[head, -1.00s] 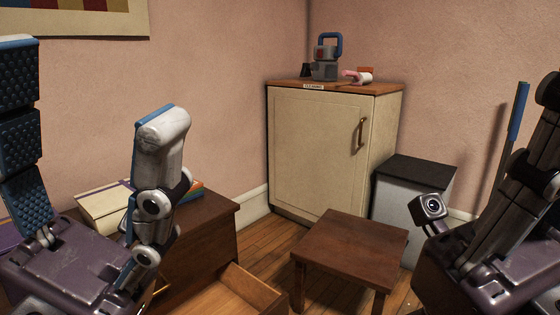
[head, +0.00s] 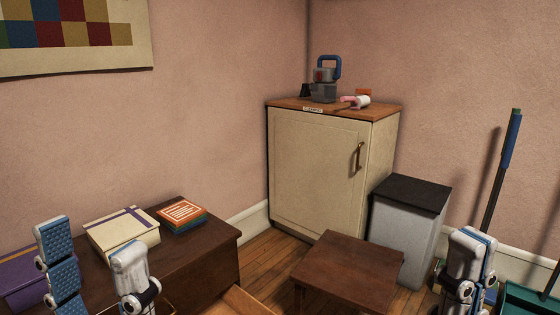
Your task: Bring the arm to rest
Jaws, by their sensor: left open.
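My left gripper (head: 92,240) is low at the left of the head view, in front of the dark wooden chest. Its two fingers, one with blue textured pads, stand upright and wide apart with nothing held between them. My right gripper (head: 470,245) is low at the right, in front of the grey bin's right side. Its fingers overlap from this angle, so I cannot tell whether they are apart. I see no object in it. The lower parts of both grippers are cut off by the bottom edge.
A dark wooden chest (head: 215,258) carries a cream box (head: 122,230) and a stack of books (head: 181,214); its drawer (head: 238,300) stands open. A low wooden table (head: 348,268), a black-topped bin (head: 405,240) and a cream cabinet (head: 315,165) stand beyond. A blue-handled pole (head: 502,170) leans right.

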